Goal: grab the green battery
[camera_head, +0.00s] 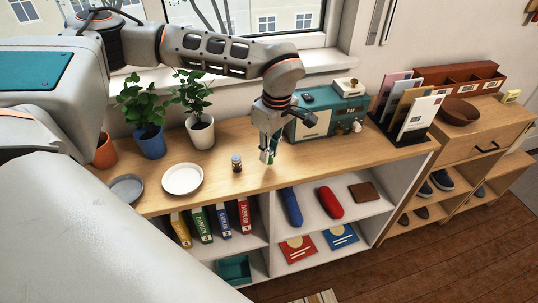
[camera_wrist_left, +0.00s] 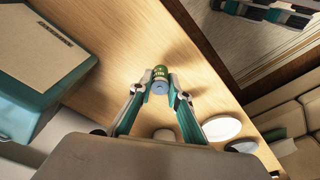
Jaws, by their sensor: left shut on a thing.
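A green battery (camera_wrist_left: 159,78) with a yellowish label sits between the two fingertips of my left gripper (camera_wrist_left: 160,88) in the left wrist view. The fingers touch it from both sides and are shut on it. In the head view my left gripper (camera_head: 268,155) points down over the wooden shelf top, in front of the teal radio. A small bit of green shows at its fingertips there; most of the battery is hidden by the fingers. I cannot tell whether the battery touches the shelf top. My right gripper is not in view.
A small dark jar (camera_head: 237,164) stands left of the gripper, near a white plate (camera_head: 182,179) and a grey dish (camera_head: 127,189). Potted plants (camera_head: 149,140) stand farther left. A teal radio (camera_head: 312,122) is close behind the gripper.

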